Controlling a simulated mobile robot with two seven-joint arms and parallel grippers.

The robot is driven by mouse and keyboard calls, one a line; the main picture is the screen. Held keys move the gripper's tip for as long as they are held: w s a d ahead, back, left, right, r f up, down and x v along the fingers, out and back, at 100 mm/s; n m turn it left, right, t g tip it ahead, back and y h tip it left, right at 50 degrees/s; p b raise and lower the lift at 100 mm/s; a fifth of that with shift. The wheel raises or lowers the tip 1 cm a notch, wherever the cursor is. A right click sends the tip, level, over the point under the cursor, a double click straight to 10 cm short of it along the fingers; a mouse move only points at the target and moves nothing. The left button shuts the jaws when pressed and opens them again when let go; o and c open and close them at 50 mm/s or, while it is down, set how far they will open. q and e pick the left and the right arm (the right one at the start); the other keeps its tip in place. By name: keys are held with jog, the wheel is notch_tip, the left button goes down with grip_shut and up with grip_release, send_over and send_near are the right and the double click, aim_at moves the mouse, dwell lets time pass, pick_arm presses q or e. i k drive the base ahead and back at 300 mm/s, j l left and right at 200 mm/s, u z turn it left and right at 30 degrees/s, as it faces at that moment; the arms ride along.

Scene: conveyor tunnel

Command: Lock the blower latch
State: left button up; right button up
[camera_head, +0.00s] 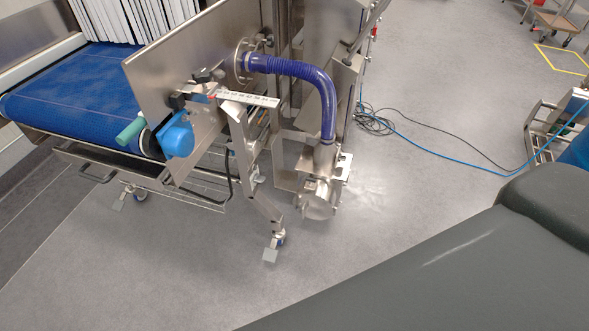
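The blower (318,195) is a steel, rounded housing low beside the conveyor frame, near the middle of the head view. A ribbed blue-purple hose (305,70) runs from its top up to a round flange (244,62) on the steel side panel. Small steel parts show on the blower, but I cannot tell which one is the latch or whether it is locked. Neither of my grippers is in view.
A conveyor with a blue belt (70,90) and white strip curtain stands at the left. Cables (375,120) lie on the floor behind. The grey floor in front (170,270) is clear.

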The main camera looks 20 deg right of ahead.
aim_at(311, 182)
jog(key=i+l+u, duration=0.1)
jog(key=l, duration=0.2)
jog(key=i+l+u, duration=0.2)
jog(key=l, duration=0.35)
jog(key=i+l, duration=0.1)
jog(key=l, duration=0.2)
jog(key=i+l, duration=0.15)
jog(key=l, duration=0.2)
jog(key=i+l, duration=0.1)
jog(key=l, duration=0.2)
jog(key=i+l, duration=0.1)
jog(key=l, duration=0.25)
jog(key=u, duration=0.05)
